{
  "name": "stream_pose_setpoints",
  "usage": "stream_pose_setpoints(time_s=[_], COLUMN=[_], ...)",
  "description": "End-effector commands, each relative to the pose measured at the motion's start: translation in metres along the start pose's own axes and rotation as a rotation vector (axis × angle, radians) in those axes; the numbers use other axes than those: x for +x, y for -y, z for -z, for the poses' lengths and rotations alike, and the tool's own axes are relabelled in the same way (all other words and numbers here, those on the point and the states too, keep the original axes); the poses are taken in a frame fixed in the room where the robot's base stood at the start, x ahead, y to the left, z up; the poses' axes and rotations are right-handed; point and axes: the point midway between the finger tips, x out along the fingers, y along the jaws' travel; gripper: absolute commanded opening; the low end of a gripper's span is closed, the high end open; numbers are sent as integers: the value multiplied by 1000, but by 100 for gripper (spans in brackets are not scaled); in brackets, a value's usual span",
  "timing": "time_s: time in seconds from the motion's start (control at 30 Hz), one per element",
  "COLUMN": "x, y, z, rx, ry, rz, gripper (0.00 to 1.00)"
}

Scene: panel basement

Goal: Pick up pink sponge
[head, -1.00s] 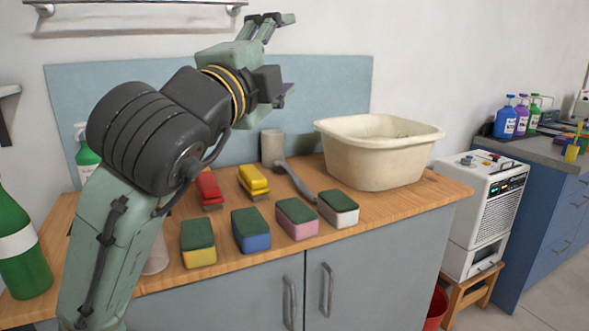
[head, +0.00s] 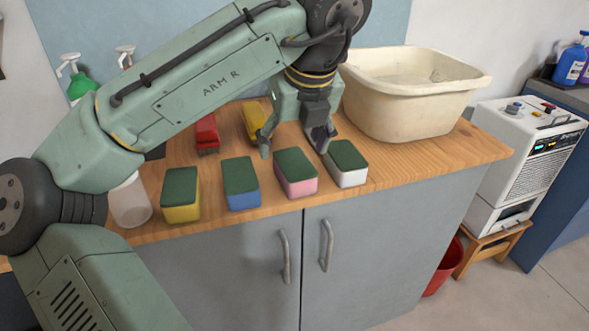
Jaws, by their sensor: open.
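The pink sponge (head: 300,188) has a dark green top and stands near the front edge of the wooden counter, in a row with other sponges. My gripper (head: 293,151) is open, pointing down, just behind and above the pink sponge. One finger shows at the sponge's left rear and the other at its right rear, by the white sponge. Nothing is between the fingers that I can see. Whether a finger touches a sponge cannot be told.
A white sponge (head: 349,178) is close on the right, a blue sponge (head: 243,199) and a yellow sponge (head: 181,209) on the left. Red (head: 206,133) and yellow (head: 253,120) brushes lie behind. A cream basin (head: 415,105) stands at the right rear. A clear cup (head: 130,203) is at left.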

Motion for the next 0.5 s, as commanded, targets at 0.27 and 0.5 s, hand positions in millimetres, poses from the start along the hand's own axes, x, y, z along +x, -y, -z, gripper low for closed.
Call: stream_pose_setpoints(time_s=[0.27, 0.5], x=[24, 58], y=[4, 8], z=[2, 5], rx=[1, -2], ry=[-1, 1], rz=[3, 2], gripper=[70, 70])
